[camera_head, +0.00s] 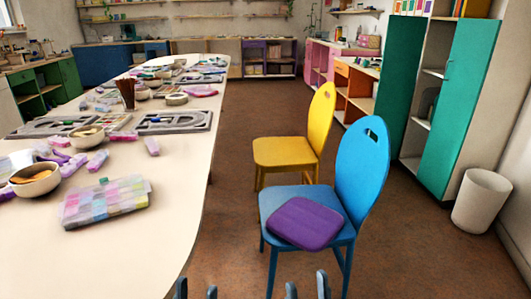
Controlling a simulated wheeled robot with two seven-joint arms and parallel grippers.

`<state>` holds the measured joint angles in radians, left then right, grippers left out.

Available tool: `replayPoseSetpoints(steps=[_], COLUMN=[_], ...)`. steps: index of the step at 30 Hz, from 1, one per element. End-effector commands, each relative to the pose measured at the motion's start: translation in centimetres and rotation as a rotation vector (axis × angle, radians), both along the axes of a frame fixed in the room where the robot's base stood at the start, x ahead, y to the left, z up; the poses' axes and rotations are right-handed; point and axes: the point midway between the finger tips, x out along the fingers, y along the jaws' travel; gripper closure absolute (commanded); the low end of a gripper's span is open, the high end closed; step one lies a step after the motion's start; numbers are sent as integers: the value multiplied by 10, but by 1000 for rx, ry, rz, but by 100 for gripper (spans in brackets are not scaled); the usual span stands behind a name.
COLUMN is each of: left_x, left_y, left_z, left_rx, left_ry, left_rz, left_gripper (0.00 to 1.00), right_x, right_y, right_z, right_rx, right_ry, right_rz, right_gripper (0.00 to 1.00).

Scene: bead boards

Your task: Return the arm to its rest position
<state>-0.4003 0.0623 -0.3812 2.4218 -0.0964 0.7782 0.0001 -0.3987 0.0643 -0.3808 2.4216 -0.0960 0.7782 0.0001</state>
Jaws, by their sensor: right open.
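My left gripper (197,290) shows only as two dark fingertips at the bottom edge, standing apart with nothing seen between them. My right gripper (307,288) shows at the bottom edge to the right of it, also as two separated fingertips and empty. The rest of both arms is below the picture. Both grippers appear in front of the floor, right of the long table (135,262) and near the blue chair (363,185). Bead boards (172,122) lie on the table, away from both grippers.
A clear bead box (104,201) and a bowl (36,181) sit on the near table. A purple cushion (305,223) lies on the blue chair, with a yellow chair (288,152) behind. A white bin (482,200) stands right. Brown floor (415,255) between is clear.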

Motion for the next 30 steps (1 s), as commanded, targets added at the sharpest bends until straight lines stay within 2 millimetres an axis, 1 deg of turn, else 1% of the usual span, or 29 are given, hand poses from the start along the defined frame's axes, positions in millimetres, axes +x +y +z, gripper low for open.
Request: replayPoseSetpoints(steps=[1, 3, 7, 9, 12, 16, 20, 23, 26, 30], left_x=[6, 18, 48, 62, 79, 94, 100, 99, 91, 72], left_y=[-1, -3, -6, -8, -9, -8, -6, -3, 1, 9], left_z=[6, 9, 6, 0, -13, -33, -57, -76, -95, -119], left_rx=[11, 35, 92, 125, 170, 228, 285, 329, 371, 430], left_ry=[37, 118, 324, 442, 609, 825, 1044, 1210, 1378, 1608], left_rz=[1, 5, 8, 10, 12, 10, 7, 2, -5, -19], left_gripper=[62, 62, 62, 62, 62, 62, 62, 62, 62, 62], right_x=[6, 18, 47, 62, 79, 94, 100, 98, 91, 72], right_y=[1, 3, 6, 8, 9, 8, 6, 3, -1, -8], right_z=[6, 9, 6, 0, -13, -33, -57, -76, -95, -119], right_rx=[-10, -34, -91, -123, -170, -227, -284, -328, -370, -429], right_ry=[38, 118, 325, 442, 609, 826, 1045, 1211, 1380, 1609], right_rz=[-2, -4, -9, -12, -13, -12, -9, -4, 3, 17], right_gripper=[60, 60, 60, 60, 60, 60, 60, 60, 60, 60])
